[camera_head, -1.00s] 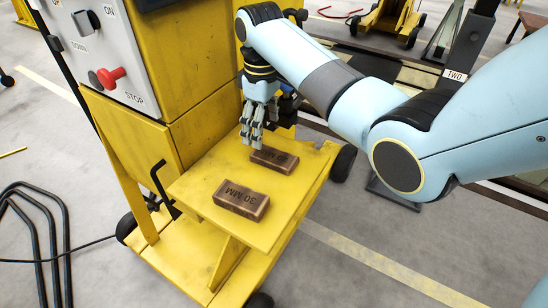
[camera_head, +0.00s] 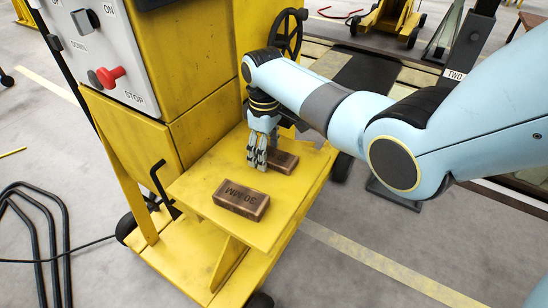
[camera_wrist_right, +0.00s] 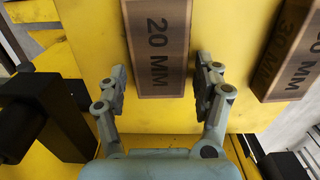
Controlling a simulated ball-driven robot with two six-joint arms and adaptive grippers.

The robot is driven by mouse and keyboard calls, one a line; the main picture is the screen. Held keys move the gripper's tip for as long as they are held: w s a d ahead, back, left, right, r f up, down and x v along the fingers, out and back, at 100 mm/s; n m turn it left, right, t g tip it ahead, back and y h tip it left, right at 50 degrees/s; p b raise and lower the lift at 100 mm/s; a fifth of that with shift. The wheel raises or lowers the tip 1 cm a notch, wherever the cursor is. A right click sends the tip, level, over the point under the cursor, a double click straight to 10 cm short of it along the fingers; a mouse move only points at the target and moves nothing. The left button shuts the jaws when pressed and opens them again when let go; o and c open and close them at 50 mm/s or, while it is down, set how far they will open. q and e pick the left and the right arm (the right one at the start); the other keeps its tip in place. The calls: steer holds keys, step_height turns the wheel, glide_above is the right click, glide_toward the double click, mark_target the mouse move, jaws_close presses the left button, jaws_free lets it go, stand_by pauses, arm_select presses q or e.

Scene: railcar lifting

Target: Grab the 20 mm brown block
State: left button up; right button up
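The 20 mm brown block (camera_wrist_right: 158,45) lies on the yellow shelf, its "20 MM" label facing up in the right wrist view. In the head view the block (camera_head: 284,162) is partly hidden behind my right gripper (camera_head: 257,164). In the wrist view my right gripper (camera_wrist_right: 162,82) is open. Its two fingers stand on either side of the block's near end, with a gap on each side. My left gripper is in neither view.
A 30 mm brown block (camera_head: 240,200) lies nearer on the same yellow shelf (camera_head: 205,190); it also shows at the right in the wrist view (camera_wrist_right: 292,50). The yellow cabinet (camera_head: 180,60) with its control panel rises behind. A black handwheel (camera_head: 287,32) is near my right arm.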

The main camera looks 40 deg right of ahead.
steer(key=c, duration=0.9)
steer(key=shift+c, duration=0.2)
